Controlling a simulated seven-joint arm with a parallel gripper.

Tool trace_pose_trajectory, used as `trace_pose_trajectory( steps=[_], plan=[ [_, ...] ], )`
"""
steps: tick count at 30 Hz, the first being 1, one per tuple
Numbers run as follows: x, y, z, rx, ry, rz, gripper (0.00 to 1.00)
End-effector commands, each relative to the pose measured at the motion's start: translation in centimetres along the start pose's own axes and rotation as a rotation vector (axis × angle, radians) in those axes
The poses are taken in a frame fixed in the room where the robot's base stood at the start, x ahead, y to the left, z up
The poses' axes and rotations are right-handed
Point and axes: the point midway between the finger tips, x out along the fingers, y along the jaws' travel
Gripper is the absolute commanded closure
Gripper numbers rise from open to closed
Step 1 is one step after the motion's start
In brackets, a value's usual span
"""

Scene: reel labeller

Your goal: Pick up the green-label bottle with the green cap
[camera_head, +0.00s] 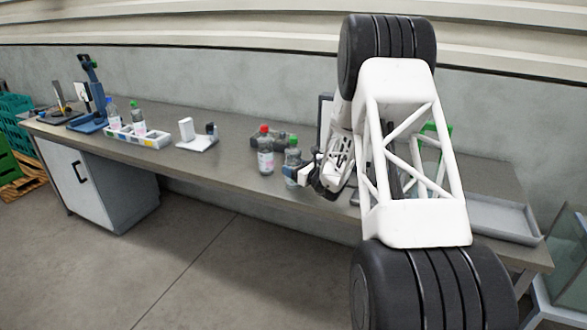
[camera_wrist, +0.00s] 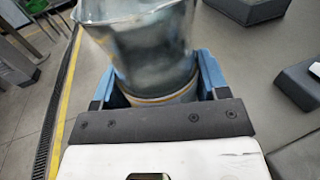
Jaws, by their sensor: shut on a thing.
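A red-capped bottle (camera_head: 265,155) stands close to the left. Dark blocks (camera_head: 283,141) lie behind. Further left are a white tray (camera_head: 150,141) with bottles and a small scale-like device (camera_head: 197,142). A grey tray (camera_head: 500,222) lies at the right. My arm hides the bench's middle.

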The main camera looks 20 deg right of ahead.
Motion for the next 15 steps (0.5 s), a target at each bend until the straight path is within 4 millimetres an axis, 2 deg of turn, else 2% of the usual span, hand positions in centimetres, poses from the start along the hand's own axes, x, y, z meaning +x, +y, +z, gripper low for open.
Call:
trace_pose_trajectory(
  steps=[1, 3, 15],
  plan=[
    [0.0, 0.0, 0.0, 0.0, 0.0, 0.0, 0.64],
    [0.0, 0.0, 0.0, 0.0, 0.0, 0.0, 0.74],
    [0.02, -0.03, 0.43, -0.001, -0.002, 0.0, 0.74]
  ],
)
